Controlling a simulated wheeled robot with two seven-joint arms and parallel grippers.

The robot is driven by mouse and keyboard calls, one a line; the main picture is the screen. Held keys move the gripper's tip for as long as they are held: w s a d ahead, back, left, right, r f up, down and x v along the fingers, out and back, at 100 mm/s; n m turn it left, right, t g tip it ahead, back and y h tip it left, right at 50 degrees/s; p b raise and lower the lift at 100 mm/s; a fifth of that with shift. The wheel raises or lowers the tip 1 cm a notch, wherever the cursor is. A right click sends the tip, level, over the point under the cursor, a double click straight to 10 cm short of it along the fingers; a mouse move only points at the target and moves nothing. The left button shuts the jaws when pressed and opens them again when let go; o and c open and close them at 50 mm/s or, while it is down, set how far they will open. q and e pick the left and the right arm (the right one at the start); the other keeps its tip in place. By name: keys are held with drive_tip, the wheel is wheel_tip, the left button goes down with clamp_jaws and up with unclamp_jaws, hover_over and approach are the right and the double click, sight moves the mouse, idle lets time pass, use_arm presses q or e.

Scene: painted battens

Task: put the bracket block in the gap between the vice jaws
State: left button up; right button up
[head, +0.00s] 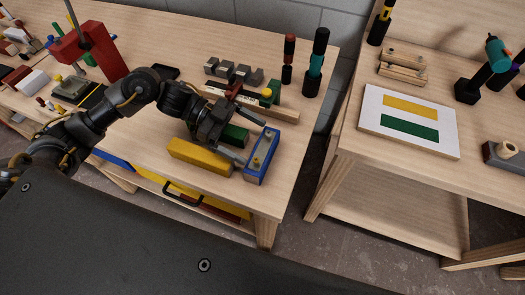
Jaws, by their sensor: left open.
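I cannot tell for sure which object is the bracket block or which is the vice. A wooden piece with two parallel bars (403,66) on the right table resembles a pair of jaws. A grey block with a round wooden peg (503,154) sits at that table's right edge. A blue-edged block with small yellow knobs (262,156) lies just beyond the fingertips. Whether the gripper touches anything is unclear. My right gripper is not in view.
A yellow batten (200,156) lies in front of the gripper. Grey blocks (235,72) and upright tools (316,62) stand behind. A red stand (92,51) is at left. A white board with yellow and green rectangles (375,122) lies on the right table, across a floor gap.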

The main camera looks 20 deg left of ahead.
sight(263, 155)
use_arm(q)
drive_tip(key=shift+x, duration=1.2)
drive_tip(key=c, duration=0.9)
